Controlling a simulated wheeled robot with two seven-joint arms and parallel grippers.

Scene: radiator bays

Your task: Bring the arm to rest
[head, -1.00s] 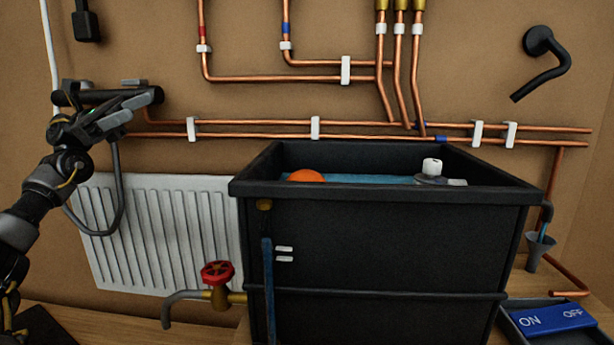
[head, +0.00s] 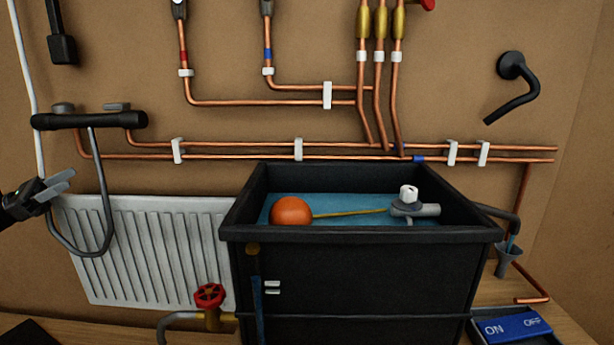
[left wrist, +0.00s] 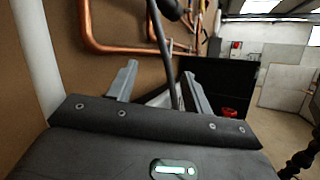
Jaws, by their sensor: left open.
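My left gripper (head: 68,183) is at the left edge of the head view, in front of the wall just above the radiator's upper left corner. Its two grey fingers are apart with nothing held between them. In the left wrist view the open fingers (left wrist: 160,85) show with a dark hose running behind the gap; I cannot tell how far behind. Most of my left arm is outside the head view. My right gripper is not in view.
A black bar valve (head: 90,121) with a hanging hose (head: 104,190) is close by. The white radiator (head: 150,250) is below. A red-handled tap (head: 209,296) and a black tank (head: 360,280) with an orange float (head: 291,211) stand to the right.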

